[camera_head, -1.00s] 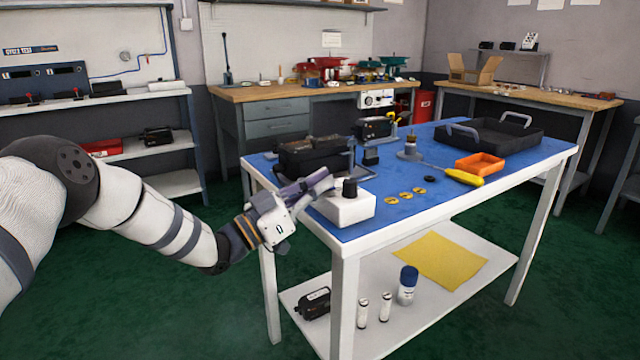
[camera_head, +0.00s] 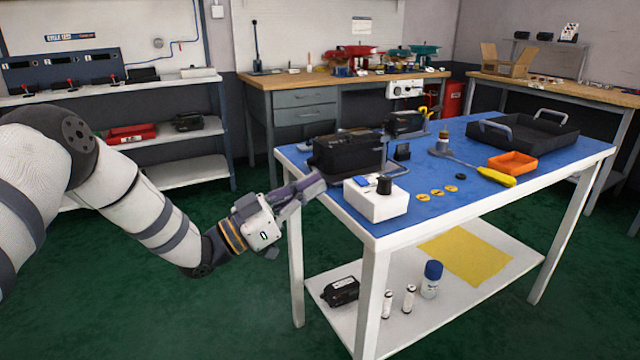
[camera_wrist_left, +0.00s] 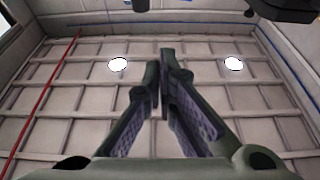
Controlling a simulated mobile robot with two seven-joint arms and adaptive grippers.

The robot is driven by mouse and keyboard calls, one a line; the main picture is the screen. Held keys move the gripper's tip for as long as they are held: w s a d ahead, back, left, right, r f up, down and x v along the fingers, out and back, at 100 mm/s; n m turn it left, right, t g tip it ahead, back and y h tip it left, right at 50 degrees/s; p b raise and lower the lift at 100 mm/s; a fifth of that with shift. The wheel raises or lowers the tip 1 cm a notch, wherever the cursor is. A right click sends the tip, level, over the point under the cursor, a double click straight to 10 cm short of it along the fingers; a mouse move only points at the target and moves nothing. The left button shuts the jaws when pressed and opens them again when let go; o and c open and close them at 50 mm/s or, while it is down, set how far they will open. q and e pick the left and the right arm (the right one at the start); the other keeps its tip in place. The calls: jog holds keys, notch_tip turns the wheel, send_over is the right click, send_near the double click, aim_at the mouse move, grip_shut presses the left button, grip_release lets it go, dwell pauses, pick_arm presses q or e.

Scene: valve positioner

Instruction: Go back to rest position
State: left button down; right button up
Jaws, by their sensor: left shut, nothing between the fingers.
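My left gripper (camera_head: 308,186) is at the near left edge of the blue-topped table (camera_head: 455,205), beside the black box-shaped device (camera_head: 345,153) and left of the white block with a black knob (camera_head: 375,200). Its fingers are together with nothing between them. In the left wrist view the closed fingers (camera_wrist_left: 162,75) point toward the ceiling grid. I cannot tell from the head view whether the fingertips touch the table edge. My right gripper does not show.
The table holds several yellow discs (camera_head: 437,193), a yellow-handled screwdriver (camera_head: 495,177), an orange tray (camera_head: 512,163) and a black tray (camera_head: 560,142). A yellow cloth (camera_head: 470,255) and a blue-capped bottle (camera_head: 431,278) are on the lower shelf. Green floor (camera_head: 200,310) is open at front left.

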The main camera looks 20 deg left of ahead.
pick_arm(q)
jog(key=s+d+f+n+g+y+p, duration=0.2)
jog(key=s+f+g+y, duration=0.1)
jog(key=s+f, duration=0.45)
jog(key=s+d+f+n+g+y+p, duration=0.1)
jog(key=s+d+f+n+g+y, duration=0.15)
jog(key=s+f, duration=0.5)
jog(key=s+d+f+n+g+y+p, duration=0.25)
jog(key=s+f+g+y, duration=0.2)
jog(key=f, duration=0.55)
jog(key=s+a+g+y, duration=0.1)
jog(key=s+g, duration=0.2)
jog(key=s, duration=0.8)
jog(key=s+a+g+y+p, duration=0.1)
jog(key=s+a+g, duration=0.1)
jog(key=s, duration=0.9)
jog(key=s+a+n+g+y+p, duration=0.1)
jog(key=s+g, duration=0.4)
jog(key=s, duration=0.6)
jog(key=shift+a+f+y, duration=0.3)
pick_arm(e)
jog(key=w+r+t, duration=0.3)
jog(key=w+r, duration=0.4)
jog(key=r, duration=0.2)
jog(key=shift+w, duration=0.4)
pick_arm(q)
jog(key=c, duration=2.3)
grip_release()
jog(key=shift+w, duration=0.15)
